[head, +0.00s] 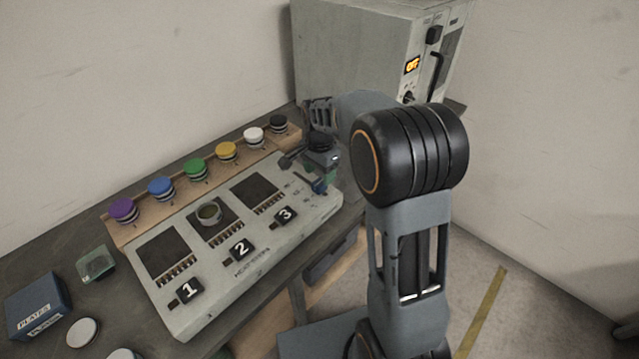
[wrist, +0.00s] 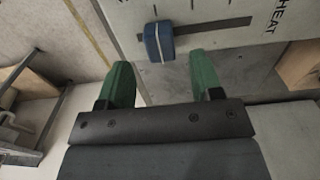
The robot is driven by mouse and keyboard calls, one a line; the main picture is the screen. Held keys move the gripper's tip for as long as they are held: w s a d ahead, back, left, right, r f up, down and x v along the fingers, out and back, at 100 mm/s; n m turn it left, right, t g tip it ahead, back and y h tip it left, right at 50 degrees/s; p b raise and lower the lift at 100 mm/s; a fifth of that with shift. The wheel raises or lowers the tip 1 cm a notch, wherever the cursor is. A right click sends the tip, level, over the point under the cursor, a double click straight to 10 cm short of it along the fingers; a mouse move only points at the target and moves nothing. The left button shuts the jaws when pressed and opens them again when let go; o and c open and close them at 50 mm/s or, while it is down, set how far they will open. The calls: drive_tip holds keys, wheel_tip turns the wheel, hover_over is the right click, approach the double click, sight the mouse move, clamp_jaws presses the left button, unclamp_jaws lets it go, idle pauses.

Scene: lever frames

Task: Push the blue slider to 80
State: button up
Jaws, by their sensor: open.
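The blue slider (wrist: 158,42) is a small block with a pale line across its middle. In the wrist view it sits near the left end of a dark slot (wrist: 222,31) in a grey panel with the word HEAT. No number scale can be read there. My gripper (wrist: 162,72) is open, its green fingers apart, with the slider ahead of the gap between them and nothing held. In the head view the blue slider (head: 318,186) shows at the right end of the heat-station panel (head: 215,285), close below my gripper. My arm hides part of that area.
The panel has three dark plates marked 1, 2 and 3, with a round dish (head: 209,212) on plate 2. Several coloured knobs, including purple (head: 122,210) and yellow (head: 227,151), line a wooden strip behind. A grey cabinet (head: 350,50) with an orange OFF display stands at the back.

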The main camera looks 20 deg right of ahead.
sight(319, 182)
drive_tip(key=shift+f, duration=2.35)
clamp_jaws()
drive_tip(key=shift+a, duration=0.1)
